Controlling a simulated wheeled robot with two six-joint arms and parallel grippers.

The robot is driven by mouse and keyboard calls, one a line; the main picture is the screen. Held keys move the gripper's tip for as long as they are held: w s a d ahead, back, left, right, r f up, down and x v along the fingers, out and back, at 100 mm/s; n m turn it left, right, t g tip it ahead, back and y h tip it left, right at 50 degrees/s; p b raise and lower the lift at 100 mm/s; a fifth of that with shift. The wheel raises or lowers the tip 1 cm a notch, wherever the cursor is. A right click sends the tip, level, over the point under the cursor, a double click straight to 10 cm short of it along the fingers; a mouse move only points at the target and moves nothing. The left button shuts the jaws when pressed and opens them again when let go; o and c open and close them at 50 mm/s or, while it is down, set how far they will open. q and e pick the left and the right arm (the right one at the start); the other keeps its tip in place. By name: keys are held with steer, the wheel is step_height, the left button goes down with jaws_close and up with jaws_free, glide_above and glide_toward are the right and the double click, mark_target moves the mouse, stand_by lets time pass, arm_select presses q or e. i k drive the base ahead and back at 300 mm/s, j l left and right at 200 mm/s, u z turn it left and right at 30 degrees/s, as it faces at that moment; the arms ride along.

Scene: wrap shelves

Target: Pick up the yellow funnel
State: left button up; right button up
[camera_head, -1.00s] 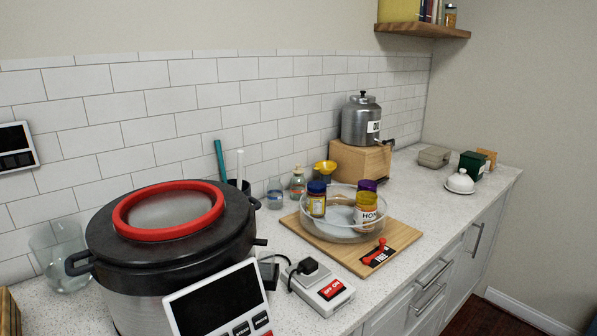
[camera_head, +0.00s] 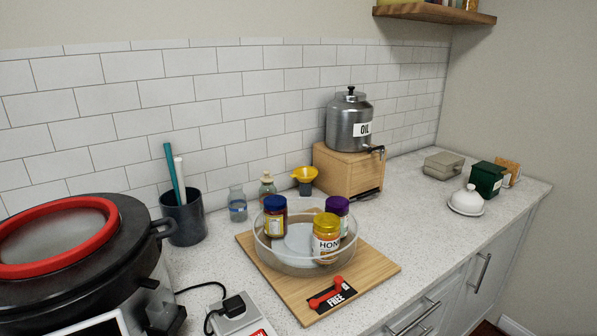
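The yellow funnel (camera_head: 305,173) sits in the mouth of a small dark container (camera_head: 305,188) on the counter. It stands just left of the wooden block under the oil dispenser and behind the clear round tray. Its wide rim faces up and is unobstructed from this view. Neither of my grippers shows in the head view.
A clear round tray (camera_head: 270,252) with several jars stands on a wooden board (camera_head: 375,270) in front. The oil dispenser (camera_head: 349,122) is on a wooden block (camera_head: 335,175). A large black cooker (camera_head: 130,240) fills the left. Small bottles (camera_head: 237,205) stand left of the funnel.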

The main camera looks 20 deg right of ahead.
mark_target(305, 174)
steer(key=i+l+u, duration=0.1)
steer(key=l+u, duration=0.2)
steer(key=l, duration=2.2)
